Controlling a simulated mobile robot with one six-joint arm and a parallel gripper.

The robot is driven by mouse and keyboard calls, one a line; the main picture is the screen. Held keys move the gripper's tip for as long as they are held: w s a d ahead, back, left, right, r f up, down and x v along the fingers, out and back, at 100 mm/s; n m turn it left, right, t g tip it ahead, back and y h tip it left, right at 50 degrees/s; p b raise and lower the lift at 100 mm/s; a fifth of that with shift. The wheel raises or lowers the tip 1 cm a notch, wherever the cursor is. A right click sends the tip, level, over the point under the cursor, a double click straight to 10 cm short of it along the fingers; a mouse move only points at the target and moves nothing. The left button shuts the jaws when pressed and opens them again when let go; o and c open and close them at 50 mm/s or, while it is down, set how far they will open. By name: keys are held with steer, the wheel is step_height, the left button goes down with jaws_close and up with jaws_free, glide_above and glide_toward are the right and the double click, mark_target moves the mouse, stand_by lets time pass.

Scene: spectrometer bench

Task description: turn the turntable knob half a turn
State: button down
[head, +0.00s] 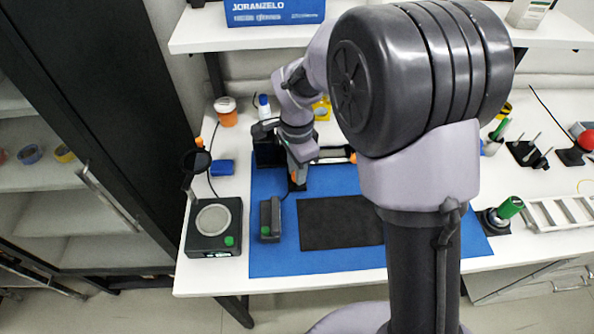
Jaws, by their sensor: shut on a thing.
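My gripper (297,176) points down at the back left of the blue mat. It is shut on a small part at a low black stand (299,186), seemingly the turntable knob. The fingers and wrist cover most of that part, so its shape and angle cannot be made out. Dark apparatus (268,153) stands just behind and left of the gripper. The turntable itself is not clearly seen from here.
The blue mat (350,262) bears a black pad (335,224) and a small dark box (270,218). A black device with a round grey plate (213,219) stands left. A shelf (205,32) overhangs the back.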

steer(key=shift+m, duration=0.9)
steer(key=c, duration=1.2)
jaws_free()
step_height(320, 180, up, 18)
steer(key=p, duration=0.6)
steer(key=shift+f, duration=0.25)
